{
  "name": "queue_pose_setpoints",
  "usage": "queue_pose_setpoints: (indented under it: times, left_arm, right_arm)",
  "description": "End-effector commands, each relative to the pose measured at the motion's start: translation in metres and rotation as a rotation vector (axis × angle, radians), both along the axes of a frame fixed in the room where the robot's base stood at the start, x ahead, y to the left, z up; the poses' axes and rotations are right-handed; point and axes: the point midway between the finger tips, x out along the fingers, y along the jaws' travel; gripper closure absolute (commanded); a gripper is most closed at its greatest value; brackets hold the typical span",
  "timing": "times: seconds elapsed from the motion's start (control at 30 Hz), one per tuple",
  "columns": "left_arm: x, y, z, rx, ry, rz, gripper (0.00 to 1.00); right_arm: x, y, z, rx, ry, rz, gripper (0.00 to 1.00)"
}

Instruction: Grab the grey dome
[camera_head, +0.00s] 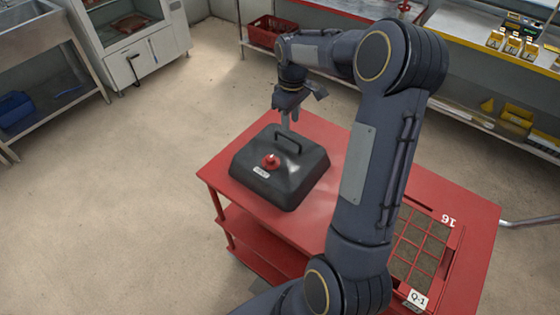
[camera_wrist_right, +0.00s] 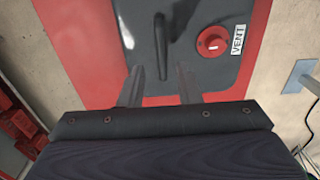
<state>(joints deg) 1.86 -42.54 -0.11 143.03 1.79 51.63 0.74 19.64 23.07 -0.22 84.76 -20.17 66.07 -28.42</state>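The grey dome (camera_head: 262,182) is a dark grey, square-based cover with sloping sides. It sits on the red cart (camera_head: 325,138), with a bar handle (camera_head: 288,141) on top and a red vent knob beside a "VENT" label. My right gripper (camera_head: 289,122) is just behind the dome, close to the handle. In the right wrist view the dome (camera_wrist_right: 190,75) and its handle (camera_wrist_right: 161,45) lie ahead of the fingers. The right gripper (camera_wrist_right: 161,85) is open and empty there, its two fingers apart and the handle roughly in line with the gap. My left gripper is not in view.
A red-framed seed tray (camera_head: 433,222) with soil cells and a "Q-1" tag sits at the cart's right, partly behind my arm. A red crate (camera_head: 268,30) stands on a shelf behind. A sink bench (camera_head: 40,38) is at far left. The floor left of the cart is clear.

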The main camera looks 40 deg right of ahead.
Motion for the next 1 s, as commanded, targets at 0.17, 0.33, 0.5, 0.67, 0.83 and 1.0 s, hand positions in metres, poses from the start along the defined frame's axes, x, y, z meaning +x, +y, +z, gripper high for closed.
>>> queue_pose_setpoints:
  times: [0.17,0.33,0.5,0.67,0.83,1.0]
  left_arm:
    - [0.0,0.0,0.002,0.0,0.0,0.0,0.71]
    - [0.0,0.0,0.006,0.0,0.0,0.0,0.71]
    - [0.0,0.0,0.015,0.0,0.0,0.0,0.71]
    - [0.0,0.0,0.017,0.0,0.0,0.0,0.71]
    - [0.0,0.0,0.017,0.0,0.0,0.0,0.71]
    - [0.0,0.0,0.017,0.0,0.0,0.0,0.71]
  right_arm:
    - [0.003,-0.004,-0.017,-0.004,0.013,0.008,0.7]
    - [0.003,-0.002,-0.035,-0.003,0.014,0.008,0.7]
    - [0.004,0.002,-0.059,-0.001,0.014,0.008,0.7]
    - [0.005,0.002,-0.079,-0.003,0.011,0.007,0.7]
    - [0.005,0.002,-0.083,-0.004,0.009,0.007,0.7]
    - [0.005,0.002,-0.083,-0.003,0.008,0.007,0.77]
